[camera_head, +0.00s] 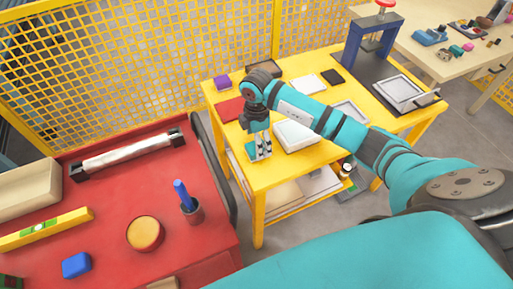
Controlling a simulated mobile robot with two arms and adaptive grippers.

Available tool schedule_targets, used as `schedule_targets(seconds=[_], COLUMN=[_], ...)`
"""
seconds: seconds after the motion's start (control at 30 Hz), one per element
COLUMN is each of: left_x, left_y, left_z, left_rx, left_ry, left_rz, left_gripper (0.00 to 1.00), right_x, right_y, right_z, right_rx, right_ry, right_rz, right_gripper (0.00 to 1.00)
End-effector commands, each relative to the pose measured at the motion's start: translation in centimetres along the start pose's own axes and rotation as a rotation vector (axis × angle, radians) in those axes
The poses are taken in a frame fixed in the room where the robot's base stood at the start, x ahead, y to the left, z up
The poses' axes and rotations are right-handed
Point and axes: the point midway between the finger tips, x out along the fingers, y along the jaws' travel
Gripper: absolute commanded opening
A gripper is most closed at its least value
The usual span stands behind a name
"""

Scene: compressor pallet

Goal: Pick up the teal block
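A small teal patch (250,149), which looks like the teal block, shows at the front left edge of the yellow table (257,184). My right gripper (261,157) points down right beside it and partly covers it. The fingers are small in the picture, and I cannot tell whether they are around the block or only next to it. My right arm reaches in from the right across the table. My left gripper is not in view.
The yellow table also holds a purple block (222,83), a red plate (229,109) and a white tray (294,137). A blue press (353,47) stands at its back right. A red cart (111,208) at left carries a blue block (76,265) and a cup (191,212). Yellow mesh fencing (130,62) stands behind.

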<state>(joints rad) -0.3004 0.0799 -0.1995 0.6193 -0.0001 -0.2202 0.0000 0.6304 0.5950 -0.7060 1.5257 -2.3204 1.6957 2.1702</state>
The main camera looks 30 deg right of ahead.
Motion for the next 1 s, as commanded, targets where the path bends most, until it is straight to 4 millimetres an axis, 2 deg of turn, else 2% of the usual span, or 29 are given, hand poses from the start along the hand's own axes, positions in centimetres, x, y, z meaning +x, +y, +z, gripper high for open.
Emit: schedule_targets(seconds=[0.07, 0.2, 0.5, 1.0], left_x=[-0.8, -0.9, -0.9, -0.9], left_y=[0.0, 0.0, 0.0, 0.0], left_z=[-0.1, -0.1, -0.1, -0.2], left_rx=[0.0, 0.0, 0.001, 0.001], left_ry=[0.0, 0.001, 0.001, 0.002], left_rz=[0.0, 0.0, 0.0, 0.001], left_gripper=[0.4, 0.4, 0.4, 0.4], right_x=[1.1, 3.0, 3.6, 3.6], right_y=[0.0, 0.1, 0.2, 0.2], right_z=[0.0, 0.1, 0.1, 0.1], right_rx=[0.0, 0.0, 0.0, 0.0], right_ry=[0.001, 0.0, 0.001, 0.001], right_rz=[-0.006, -0.003, -0.001, 0.0], right_gripper=[0.8, 0.8, 0.8, 0.17])
